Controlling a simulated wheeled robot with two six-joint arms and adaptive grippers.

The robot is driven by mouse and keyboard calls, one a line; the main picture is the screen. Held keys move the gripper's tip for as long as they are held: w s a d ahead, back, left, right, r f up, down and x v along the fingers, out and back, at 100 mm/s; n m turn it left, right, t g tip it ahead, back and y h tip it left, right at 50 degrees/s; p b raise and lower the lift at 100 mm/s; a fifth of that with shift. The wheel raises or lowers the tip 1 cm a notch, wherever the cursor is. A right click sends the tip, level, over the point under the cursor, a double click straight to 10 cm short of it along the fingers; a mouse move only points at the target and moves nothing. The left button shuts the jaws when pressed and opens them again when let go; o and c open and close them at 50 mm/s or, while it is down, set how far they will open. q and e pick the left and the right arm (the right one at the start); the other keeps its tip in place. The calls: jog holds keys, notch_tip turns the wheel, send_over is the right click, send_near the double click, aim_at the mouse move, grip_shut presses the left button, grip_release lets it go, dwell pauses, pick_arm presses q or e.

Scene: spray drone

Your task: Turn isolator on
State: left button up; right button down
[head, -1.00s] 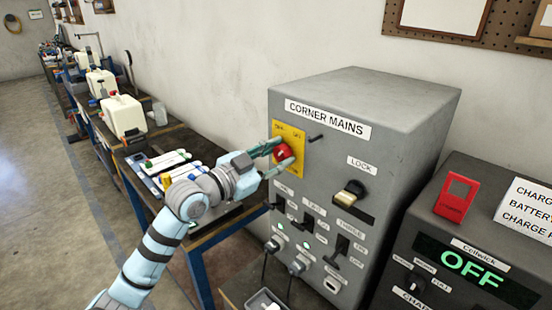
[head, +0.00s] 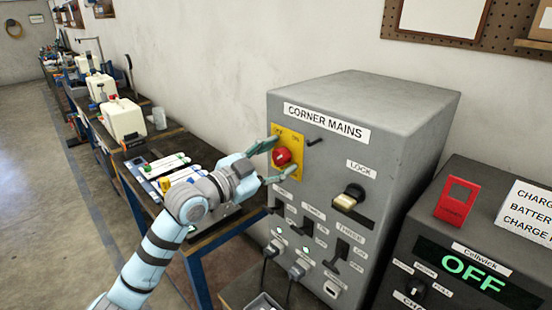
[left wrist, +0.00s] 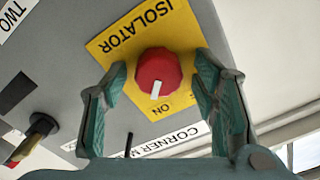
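The isolator is a round red knob (head: 282,156) on a yellow plate (head: 292,136) on the front of the grey CORNER MAINS cabinet. In the left wrist view the red knob (left wrist: 158,72) has a white mark on its face, pointing at the word ON on the yellow plate (left wrist: 180,32). My left gripper (head: 272,160) is open, one finger above and one below the knob. In the left wrist view its fingers (left wrist: 161,85) stand on either side of the knob with visible gaps. My right gripper is not in view.
The cabinet (head: 365,95) also carries a LOCK switch (head: 349,197), several black levers and plugged cables below. A charger unit with a green OFF display (head: 475,272) and a red tag (head: 457,200) stands right. A workbench with white containers (head: 123,118) runs along the wall.

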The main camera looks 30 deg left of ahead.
pick_arm(q)
jog(key=v, duration=0.7)
jog(key=shift+s, duration=0.25)
jog(key=shift+a, duration=0.1)
